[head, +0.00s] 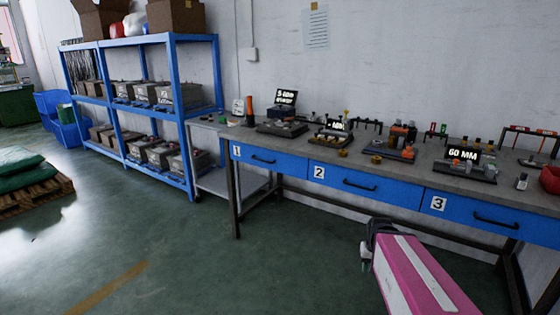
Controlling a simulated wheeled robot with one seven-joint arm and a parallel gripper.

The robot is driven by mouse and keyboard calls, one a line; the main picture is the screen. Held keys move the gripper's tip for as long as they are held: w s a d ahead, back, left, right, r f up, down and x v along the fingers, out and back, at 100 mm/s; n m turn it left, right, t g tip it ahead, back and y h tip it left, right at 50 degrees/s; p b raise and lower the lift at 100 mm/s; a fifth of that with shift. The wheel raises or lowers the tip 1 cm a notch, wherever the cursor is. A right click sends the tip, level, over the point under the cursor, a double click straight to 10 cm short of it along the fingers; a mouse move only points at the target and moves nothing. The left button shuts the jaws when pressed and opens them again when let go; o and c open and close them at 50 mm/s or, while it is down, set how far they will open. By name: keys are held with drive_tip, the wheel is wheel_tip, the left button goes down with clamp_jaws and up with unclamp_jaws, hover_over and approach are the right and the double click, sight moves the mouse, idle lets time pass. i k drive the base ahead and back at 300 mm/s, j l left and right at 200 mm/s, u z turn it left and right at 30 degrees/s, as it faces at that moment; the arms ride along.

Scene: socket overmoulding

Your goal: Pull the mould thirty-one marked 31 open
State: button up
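I cannot make out a mould marked 31 in the head view. Several grey block-like boxes with pale labels stand on the blue shelf rack (172,75), but their marks are too small to read. My gripper (366,256) shows at the lower middle right, at the end of my pink arm. It hangs over the floor in front of the workbench, apart from the drawers and touching nothing that I can see. It is seen from behind, so its finger opening is unclear.
The workbench (222,132) runs along the wall with blue drawers numbered 1 (268,161), 2 (365,186) and 3 (492,219). Fixtures and small displays crowd its top. A pallet with green sacks (20,172) lies at left. The floor between is clear.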

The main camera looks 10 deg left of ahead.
sight(125, 93)
drive_tip(key=i+j+u, duration=0.2)
drive_tip(key=j+u, duration=0.2)
drive_tip(key=i+j+u, duration=0.25)
drive_tip(key=j+u, duration=0.15)
drive_tip(key=j, duration=0.15)
drive_tip(key=i+j+u, duration=0.3)
drive_tip(key=u, duration=0.15)
drive_tip(key=i+j+u, duration=0.25)
drive_tip(key=i+u, duration=0.15)
drive_tip(key=i+j+u, duration=0.25)
drive_tip(key=i, duration=0.6)
drive_tip(key=i+j+u, duration=0.1)
drive_tip(key=i+u, duration=0.2)
drive_tip(key=i, duration=0.55)
drive_tip(key=i+z, duration=0.2)
drive_tip(key=i, duration=0.65)
drive_tip(key=i+j+z, duration=0.2)
drive_tip(key=i, duration=0.7)
drive_tip(key=i+z, duration=0.2)
drive_tip(key=i, duration=0.6)
drive_tip(key=i+j+z, duration=0.1)
drive_tip(key=i+z, duration=0.15)
drive_tip(key=i, duration=0.5)
